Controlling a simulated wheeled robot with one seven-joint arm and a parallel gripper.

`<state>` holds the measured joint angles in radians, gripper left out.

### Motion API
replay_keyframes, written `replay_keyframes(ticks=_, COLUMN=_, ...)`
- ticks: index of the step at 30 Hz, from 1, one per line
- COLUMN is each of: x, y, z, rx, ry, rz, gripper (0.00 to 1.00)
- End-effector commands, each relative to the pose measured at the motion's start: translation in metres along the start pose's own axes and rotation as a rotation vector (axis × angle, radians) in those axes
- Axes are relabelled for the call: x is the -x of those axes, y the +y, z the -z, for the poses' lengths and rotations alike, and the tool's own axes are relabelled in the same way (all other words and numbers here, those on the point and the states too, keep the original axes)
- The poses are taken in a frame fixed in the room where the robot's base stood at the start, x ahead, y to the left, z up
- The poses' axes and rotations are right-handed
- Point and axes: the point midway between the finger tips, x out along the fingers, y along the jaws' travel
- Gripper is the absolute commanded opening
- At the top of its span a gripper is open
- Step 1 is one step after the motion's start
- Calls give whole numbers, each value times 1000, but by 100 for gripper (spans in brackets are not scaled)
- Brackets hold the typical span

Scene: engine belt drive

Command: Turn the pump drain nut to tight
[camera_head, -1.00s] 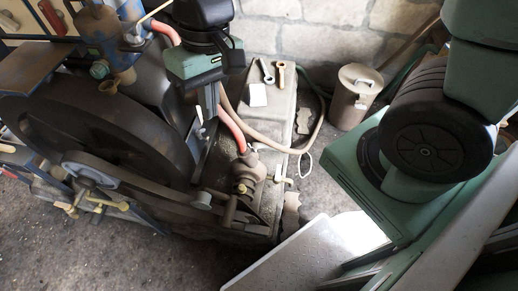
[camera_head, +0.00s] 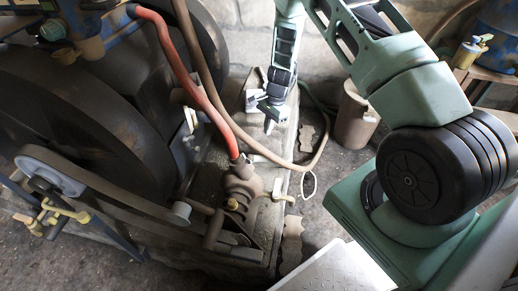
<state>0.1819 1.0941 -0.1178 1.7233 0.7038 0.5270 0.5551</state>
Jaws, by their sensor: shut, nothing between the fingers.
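The pump (camera_head: 241,182) is a brownish casting on the concrete plinth, with a red hose entering its top. A small brass nut (camera_head: 232,204) sits low on its front face and looks like the drain nut; its tightness cannot be told. A pale yellow handle or fitting (camera_head: 285,198) sticks out at the pump's right. My gripper (camera_head: 270,124) hangs fingers down above the plinth, behind the pump and up-right of it in the head view. It is shut and empty, apart from the pump and the nut.
A large dark flywheel (camera_head: 70,120) and a drive belt (camera_head: 110,195) fill the left. The red hose (camera_head: 190,85) and a brown hose (camera_head: 215,115) run between my gripper and the engine. A metal can (camera_head: 355,118) stands right of the plinth (camera_head: 262,165).

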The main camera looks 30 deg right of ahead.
Motion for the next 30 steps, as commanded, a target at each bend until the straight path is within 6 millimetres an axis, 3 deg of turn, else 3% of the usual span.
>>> replay_keyframes(ticks=16, x=-101, y=1, z=-1, rx=4, ry=-2, rz=-3, gripper=0)
replay_keyframes(ticks=21, x=-102, y=0, z=-28, rx=7, ry=-1, rz=0, gripper=0)
replay_keyframes(ticks=30, x=-104, y=0, z=-41, rx=5, ry=0, rz=1, gripper=0)
